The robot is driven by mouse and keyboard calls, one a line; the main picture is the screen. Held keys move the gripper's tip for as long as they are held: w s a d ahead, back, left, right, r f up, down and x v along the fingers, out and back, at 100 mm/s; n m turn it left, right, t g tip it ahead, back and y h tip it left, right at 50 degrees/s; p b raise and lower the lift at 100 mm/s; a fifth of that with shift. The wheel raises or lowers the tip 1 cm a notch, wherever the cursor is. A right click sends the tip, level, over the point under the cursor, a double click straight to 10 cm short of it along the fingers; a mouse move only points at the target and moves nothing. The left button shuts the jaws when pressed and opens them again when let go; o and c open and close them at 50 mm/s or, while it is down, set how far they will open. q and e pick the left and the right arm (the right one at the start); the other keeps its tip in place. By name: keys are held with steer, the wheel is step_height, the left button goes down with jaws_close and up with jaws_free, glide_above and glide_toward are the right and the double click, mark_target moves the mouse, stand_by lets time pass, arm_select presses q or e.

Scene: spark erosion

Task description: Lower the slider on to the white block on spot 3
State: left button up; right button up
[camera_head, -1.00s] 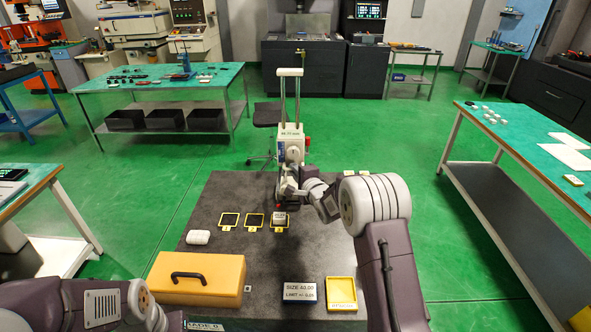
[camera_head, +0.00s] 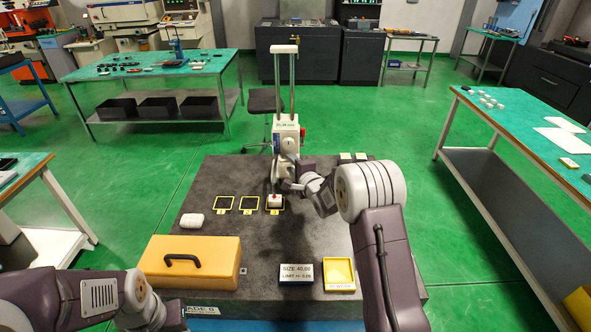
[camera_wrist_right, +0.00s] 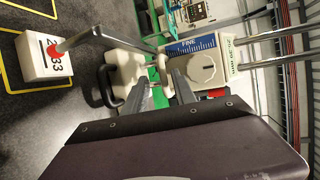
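The white block (camera_head: 274,201) sits on yellow-framed spot 3 (camera_head: 274,212). The white slider (camera_head: 286,137) rides on two upright columns above and behind it. It shows in the right wrist view (camera_wrist_right: 200,68) with a blue FINE scale and a round dial.
A white lump (camera_head: 192,219), a yellow case (camera_head: 190,276), a size sign (camera_head: 296,272) and a yellow tray (camera_head: 339,289) are on the dark table. Two small blocks stand beyond my right arm.

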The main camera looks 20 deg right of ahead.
steer(key=v, duration=0.8)
steer(key=shift+b, duration=0.45)
steer(key=shift+s, duration=0.15)
